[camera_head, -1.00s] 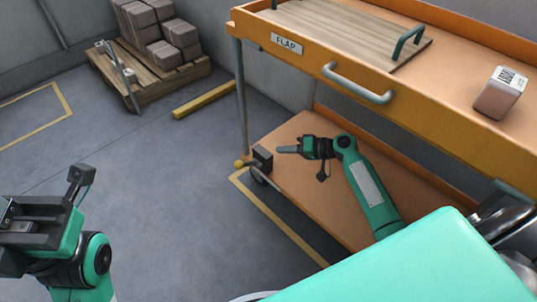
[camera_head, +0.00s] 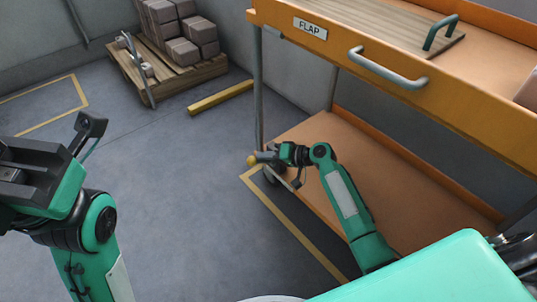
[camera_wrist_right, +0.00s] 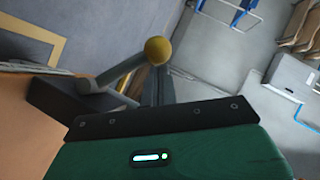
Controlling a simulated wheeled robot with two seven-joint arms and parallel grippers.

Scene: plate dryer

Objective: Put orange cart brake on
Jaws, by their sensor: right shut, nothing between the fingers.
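The orange cart (camera_head: 455,105) stands at the right, with a lower shelf (camera_head: 400,195). At its lower front-left corner is the brake, a grey lever with a yellow ball knob (camera_head: 252,160). The right wrist view shows the knob (camera_wrist_right: 157,50), the lever (camera_wrist_right: 122,70) and a dark block (camera_wrist_right: 60,98) at its base. My right gripper (camera_head: 265,157) is shut and empty right at the brake; its tips overlap the lever, and I cannot tell whether they touch. My left gripper (camera_head: 25,178) is at the left over the floor, away from the cart; its jaw opening is unclear.
The cart's grey handle (camera_head: 385,66) and upper tray are above my right arm. A pallet (camera_head: 170,80) with brown boxes and a yellow floor bar (camera_head: 220,97) are at the back. The floor between my left arm and the cart is clear.

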